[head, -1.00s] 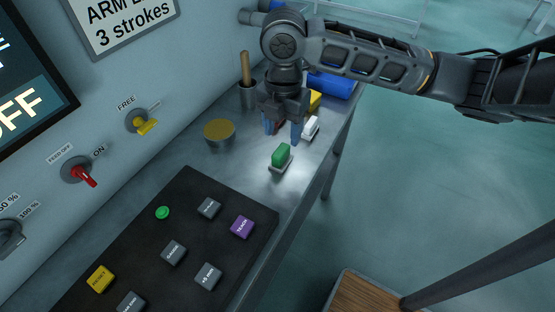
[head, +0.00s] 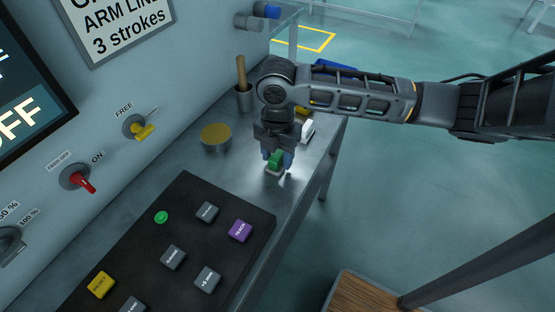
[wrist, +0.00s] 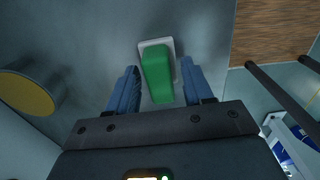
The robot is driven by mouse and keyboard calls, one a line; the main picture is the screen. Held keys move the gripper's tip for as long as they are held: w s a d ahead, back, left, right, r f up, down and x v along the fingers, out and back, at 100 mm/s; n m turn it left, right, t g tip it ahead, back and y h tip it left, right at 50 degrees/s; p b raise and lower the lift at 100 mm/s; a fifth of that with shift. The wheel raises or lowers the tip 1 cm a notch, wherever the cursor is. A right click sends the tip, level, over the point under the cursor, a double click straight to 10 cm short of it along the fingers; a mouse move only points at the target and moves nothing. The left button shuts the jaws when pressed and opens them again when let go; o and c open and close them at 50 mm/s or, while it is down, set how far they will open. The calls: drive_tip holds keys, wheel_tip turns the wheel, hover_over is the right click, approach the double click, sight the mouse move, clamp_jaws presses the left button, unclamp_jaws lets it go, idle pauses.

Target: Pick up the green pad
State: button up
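The green pad (head: 275,159) sits on a small pale base (head: 273,171) on the metal bench, beyond the dark button panel. My gripper (head: 277,162) is right above it, pointing down. In the wrist view the green pad (wrist: 157,75) lies between the two blue fingers of my gripper (wrist: 158,85), with a gap on each side. The fingers are open and hold nothing. The pale base (wrist: 169,44) shows around the pad's far end. In the head view the fingers partly hide the pad.
A white block (head: 307,131) and a yellow one (head: 302,112) stand just behind my gripper. A yellow-topped round tin (head: 216,138) and a cup with a wooden handle (head: 243,95) stand to the left. The button panel (head: 190,285) lies in front. The bench edge is close on the right.

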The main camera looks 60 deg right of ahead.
sight(281, 152)
drive_tip(key=c, duration=0.9)
drive_tip(key=shift+r, duration=0.1)
drive_tip(key=shift+r, duration=0.35)
drive_tip(key=r, duration=0.1)
drive_tip(key=d+r+b, duration=0.1)
drive_tip(key=r, duration=0.1)
drive_tip(key=shift+s+r, duration=0.2)
drive_tip(key=shift+r, duration=0.1)
drive_tip(key=s+d+r+b, duration=0.1)
drive_tip(key=s+d+r, duration=0.5)
drive_tip(key=d, duration=0.2)
drive_tip(key=shift+s+d+r+b, duration=0.2)
drive_tip(key=shift+s+r+b, duration=0.1)
drive_tip(key=shift+b, duration=0.1)
